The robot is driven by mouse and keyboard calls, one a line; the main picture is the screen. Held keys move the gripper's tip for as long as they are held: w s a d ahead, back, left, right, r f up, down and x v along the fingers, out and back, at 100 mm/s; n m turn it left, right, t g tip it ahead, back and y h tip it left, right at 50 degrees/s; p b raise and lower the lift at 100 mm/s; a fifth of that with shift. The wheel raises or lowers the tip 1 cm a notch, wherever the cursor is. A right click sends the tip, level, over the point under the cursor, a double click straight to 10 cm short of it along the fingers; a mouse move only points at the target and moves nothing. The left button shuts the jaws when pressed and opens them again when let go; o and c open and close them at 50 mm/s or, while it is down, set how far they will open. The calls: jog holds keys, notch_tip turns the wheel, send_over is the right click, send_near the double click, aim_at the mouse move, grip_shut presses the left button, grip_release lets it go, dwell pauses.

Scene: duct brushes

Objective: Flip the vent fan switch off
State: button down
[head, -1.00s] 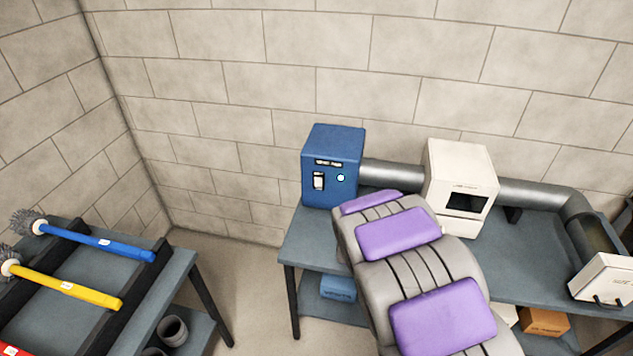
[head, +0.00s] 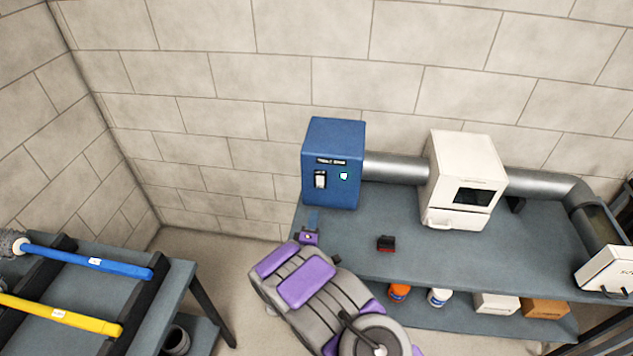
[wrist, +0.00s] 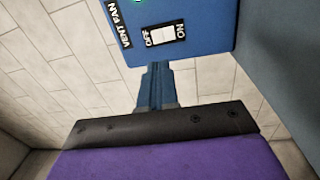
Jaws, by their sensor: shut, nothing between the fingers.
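The blue vent fan box (head: 333,140) stands at the left end of the back bench. On its front are a white rocker switch (head: 320,179) and a green indicator light (head: 343,176). The wrist view shows the box (wrist: 200,42) with the switch (wrist: 162,35) between the OFF and ON labels; I cannot tell which side is pressed. My gripper (head: 314,216) is shut and empty, just below and in front of the box in the head view. Its blue fingers (wrist: 155,82) point toward the box in the wrist view, apart from the switch.
A grey duct (head: 395,167) runs from the box to a white unit (head: 462,180) on the bench (head: 440,262). A small red-and-black item (head: 386,243) lies on the bench. Blue (head: 90,260) and yellow (head: 60,312) brushes lie on the left table.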

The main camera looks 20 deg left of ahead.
jog(key=a, duration=0.1)
jog(key=b, duration=0.4)
send_near(318, 179)
jog(key=shift+n+t, duration=0.3)
jog(key=x, duration=0.5)
jog(key=shift+w+d+f, duration=0.15)
jog(key=shift+w+f, duration=0.1)
jog(key=shift+f, duration=0.15)
jog(key=shift+w+a, duration=0.45)
jog(key=shift+w, duration=0.2)
jog(key=shift+r, duration=0.1)
jog(key=shift+w+d+r, duration=0.1)
jog(key=shift+d+r, duration=0.05)
